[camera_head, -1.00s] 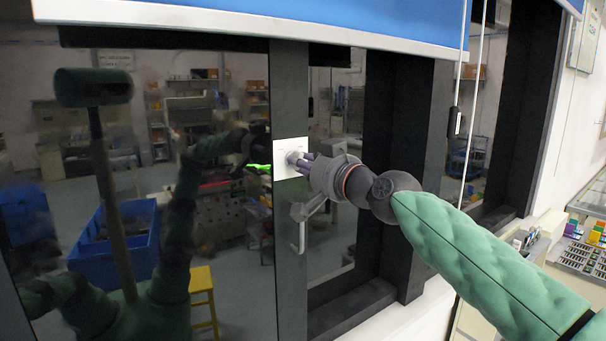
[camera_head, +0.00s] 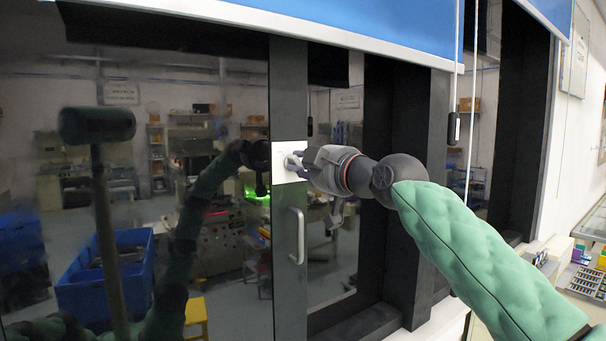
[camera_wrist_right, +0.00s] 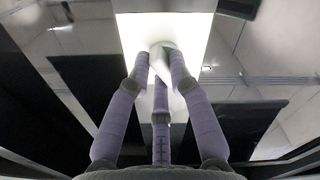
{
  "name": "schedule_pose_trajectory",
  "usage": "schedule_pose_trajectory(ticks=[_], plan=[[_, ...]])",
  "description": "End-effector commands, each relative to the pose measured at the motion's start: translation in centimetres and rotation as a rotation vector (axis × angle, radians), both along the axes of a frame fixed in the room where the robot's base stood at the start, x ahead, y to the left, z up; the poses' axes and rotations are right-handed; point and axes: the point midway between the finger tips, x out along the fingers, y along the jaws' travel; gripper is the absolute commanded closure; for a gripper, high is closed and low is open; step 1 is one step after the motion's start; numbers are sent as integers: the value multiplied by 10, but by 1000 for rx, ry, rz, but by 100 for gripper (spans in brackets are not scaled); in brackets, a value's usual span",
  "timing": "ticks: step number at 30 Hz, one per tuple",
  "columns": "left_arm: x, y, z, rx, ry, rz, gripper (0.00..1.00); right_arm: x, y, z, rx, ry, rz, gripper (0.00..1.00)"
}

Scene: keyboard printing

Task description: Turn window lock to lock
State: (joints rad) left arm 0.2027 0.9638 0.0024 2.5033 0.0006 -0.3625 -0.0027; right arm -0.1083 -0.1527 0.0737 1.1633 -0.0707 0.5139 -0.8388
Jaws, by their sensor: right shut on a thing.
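The window lock is a pale knob (camera_wrist_right: 163,60) on a white square plate (camera_head: 285,151), fixed to the dark upright frame of the window. In the right wrist view the plate (camera_wrist_right: 190,32) is bright behind the knob. My right gripper (camera_head: 297,163) is at the plate. Its purple-grey fingers (camera_wrist_right: 160,75) are closed around the knob, two at the sides and one below. The fingers partly cover the knob, so its exact angle is hard to tell. My left gripper is not directly in view; only dark reflections of my body show in the glass.
A metal pull handle (camera_head: 297,236) stands on the frame below the plate. A blue blind (camera_head: 330,22) hangs above, with a pull cord (camera_head: 474,75) to the right. A dark window post (camera_head: 408,190) stands just behind my right arm. A keyboard-like item (camera_head: 588,280) lies at the far right.

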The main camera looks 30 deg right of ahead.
Motion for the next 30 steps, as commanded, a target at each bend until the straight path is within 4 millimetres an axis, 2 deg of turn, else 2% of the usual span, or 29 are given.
schedule_pose_trajectory(ticks=[12,30], plan=[[0,0,-11,0,0,0,60,1,1,-1,-212,-12,1,100],[0,0,-12,0,0,0,60,1,1,0,-249,-16,1,100]])
